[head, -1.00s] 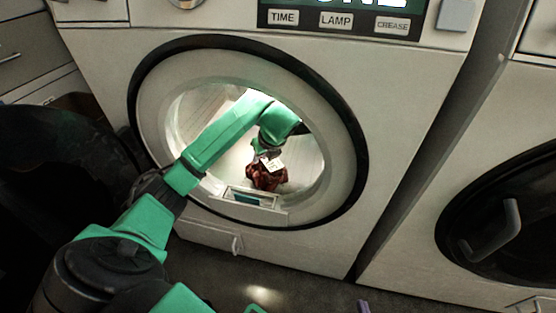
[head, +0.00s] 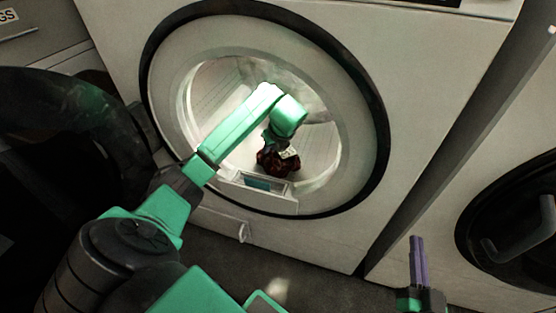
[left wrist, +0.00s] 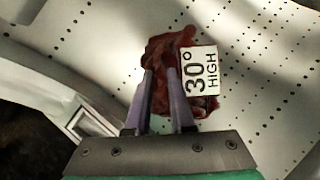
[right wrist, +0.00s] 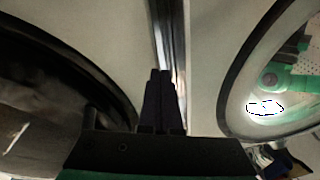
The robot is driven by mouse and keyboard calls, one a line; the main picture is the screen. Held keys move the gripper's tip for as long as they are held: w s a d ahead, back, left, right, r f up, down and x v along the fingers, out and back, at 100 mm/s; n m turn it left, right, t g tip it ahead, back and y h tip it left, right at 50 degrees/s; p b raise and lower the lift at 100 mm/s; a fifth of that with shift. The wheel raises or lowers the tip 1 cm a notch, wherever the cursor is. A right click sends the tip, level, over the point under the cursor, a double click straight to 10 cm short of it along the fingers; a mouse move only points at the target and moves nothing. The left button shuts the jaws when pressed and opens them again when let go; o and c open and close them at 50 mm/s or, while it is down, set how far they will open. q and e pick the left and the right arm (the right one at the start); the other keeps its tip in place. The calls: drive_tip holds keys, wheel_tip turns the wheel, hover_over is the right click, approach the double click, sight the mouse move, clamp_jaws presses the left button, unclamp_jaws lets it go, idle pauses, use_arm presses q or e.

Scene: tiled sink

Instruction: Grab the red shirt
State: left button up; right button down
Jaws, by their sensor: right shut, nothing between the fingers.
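The dark red shirt (head: 274,162) lies bunched on the drum floor inside the washer at the left. It also shows in the left wrist view (left wrist: 163,48), with a white tag (left wrist: 198,70) reading "30° HIGH" on its right side. My left arm reaches through the round door opening. The fingers of my left gripper (left wrist: 161,72) are partly apart, with their tips over the shirt and red cloth between them. I cannot tell whether they grip it. My right gripper (head: 417,240) is shut and empty, outside the washer at the lower right.
The white door ring (head: 345,120) with its black rim surrounds my left arm. A small tray-like part (head: 262,185) sits at the opening's lower edge. A second washer door (head: 510,225) with a handle stands at the right. Grey floor shows below the washer.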

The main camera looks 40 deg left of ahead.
use_arm(q)
drive_tip(key=shift+w+a+f, duration=0.1)
drive_tip(key=shift+a+f, duration=0.15)
drive_tip(key=shift+f, duration=0.15)
use_arm(e)
drive_tip(key=shift+t, duration=0.8)
drive_tip(key=r, duration=0.1)
drive_tip(key=w+r, duration=0.1)
drive_tip(key=r, duration=0.3)
drive_tip(key=shift+w+d, duration=0.2)
drive_tip(key=shift+w, duration=0.05)
use_arm(q)
clamp_jaws()
use_arm(e)
drive_tip(key=shift+f, duration=0.15)
